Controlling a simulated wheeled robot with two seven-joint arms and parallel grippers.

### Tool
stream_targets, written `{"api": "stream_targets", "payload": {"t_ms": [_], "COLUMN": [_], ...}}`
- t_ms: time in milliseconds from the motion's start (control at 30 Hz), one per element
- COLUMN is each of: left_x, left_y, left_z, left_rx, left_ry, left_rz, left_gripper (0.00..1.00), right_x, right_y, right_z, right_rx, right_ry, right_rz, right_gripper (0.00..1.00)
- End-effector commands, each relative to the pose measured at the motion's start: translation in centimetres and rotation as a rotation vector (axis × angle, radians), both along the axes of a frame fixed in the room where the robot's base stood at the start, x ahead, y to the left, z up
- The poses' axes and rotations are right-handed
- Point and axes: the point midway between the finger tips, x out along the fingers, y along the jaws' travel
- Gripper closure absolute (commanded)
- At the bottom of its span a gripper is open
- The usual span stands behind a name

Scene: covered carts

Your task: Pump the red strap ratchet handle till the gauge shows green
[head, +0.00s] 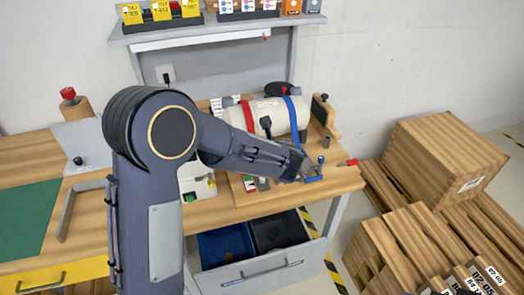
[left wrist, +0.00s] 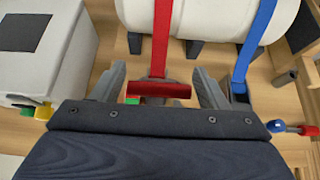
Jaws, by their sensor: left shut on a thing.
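The red ratchet handle (left wrist: 161,91) sits at the lower end of the red strap (left wrist: 162,35), in front of a white cylinder. In the head view my arm covers the handle, but the red strap (head: 248,116) shows around the cylinder (head: 267,115). A small green and red marker (head: 249,184) shows below my forearm; green (left wrist: 132,101) also shows beside the left finger in the wrist view. I cannot tell a gauge reading. My right gripper is not in view.
A blue strap (head: 292,116) runs around the cylinder right of the red one. A pale box with coloured knobs (head: 196,186) stands to the left. A red-tipped part (head: 347,162) lies at the bench's right edge. Wooden crates (head: 440,160) fill the floor at right.

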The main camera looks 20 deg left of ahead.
Motion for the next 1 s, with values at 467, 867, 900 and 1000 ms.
{"api": "stream_targets", "payload": {"t_ms": [467, 867, 900, 1000], "left_x": [0.1, -0.4, -0.7, -1.8], "left_y": [0.2, -0.3, -0.5, -1.3], "left_z": [0.1, 0.3, 0.6, 1.4], "left_rx": [0.003, -0.001, 0.000, -0.001], "left_ry": [-0.004, -0.003, -0.004, -0.005], "left_rz": [0.004, 0.000, 0.000, -0.002], "left_gripper": [0.20, 0.15, 0.15, 0.15], "right_x": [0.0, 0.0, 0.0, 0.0], "right_y": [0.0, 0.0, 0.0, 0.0], "right_z": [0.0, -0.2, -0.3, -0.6], "right_rx": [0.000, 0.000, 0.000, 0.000], "right_ry": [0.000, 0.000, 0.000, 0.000], "right_rz": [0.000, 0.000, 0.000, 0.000], "right_gripper": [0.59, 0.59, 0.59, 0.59]}}
